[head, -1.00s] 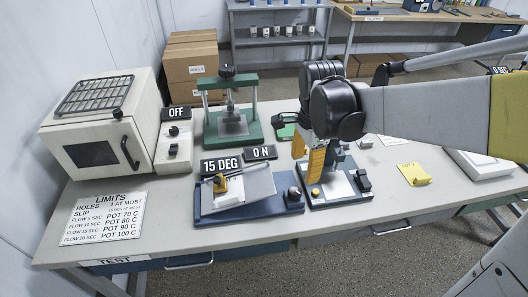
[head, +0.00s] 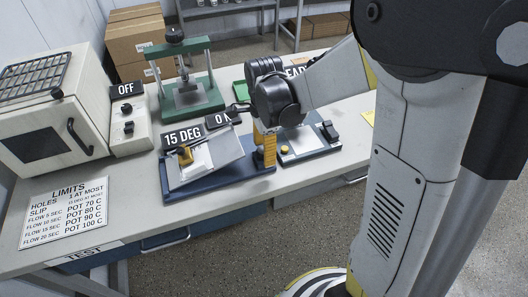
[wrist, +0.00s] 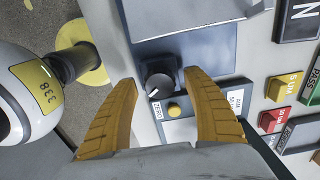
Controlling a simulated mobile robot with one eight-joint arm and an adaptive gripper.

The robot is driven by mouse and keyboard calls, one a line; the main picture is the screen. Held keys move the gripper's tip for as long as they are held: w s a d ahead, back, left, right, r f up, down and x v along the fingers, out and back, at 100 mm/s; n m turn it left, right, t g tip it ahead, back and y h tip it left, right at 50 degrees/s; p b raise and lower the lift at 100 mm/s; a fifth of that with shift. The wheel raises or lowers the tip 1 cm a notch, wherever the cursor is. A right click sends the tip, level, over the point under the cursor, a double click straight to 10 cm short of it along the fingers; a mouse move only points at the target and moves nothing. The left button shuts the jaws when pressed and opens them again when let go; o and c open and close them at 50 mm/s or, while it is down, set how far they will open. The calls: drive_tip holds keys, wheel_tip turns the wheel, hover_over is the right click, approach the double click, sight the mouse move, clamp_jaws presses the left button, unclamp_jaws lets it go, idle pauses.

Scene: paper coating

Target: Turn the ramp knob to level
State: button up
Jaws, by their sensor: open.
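My gripper (head: 264,160) is over the right end of the base and hides the knob in the head view. In the wrist view the dark round knob (wrist: 158,84), with a white pointer line, sits on the blue base between and beyond my open fingertips (wrist: 165,90). I cannot tell whether the fingers touch it.
Right of the ramp stands a device with a pale plate (head: 305,143) and a yellow button (wrist: 174,110), close to my fingers. A green press (head: 187,97) stands behind. An oven (head: 45,125) and a LIMITS sign (head: 65,212) are at left.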

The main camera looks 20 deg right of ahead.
drive_tip(key=c, duration=1.2)
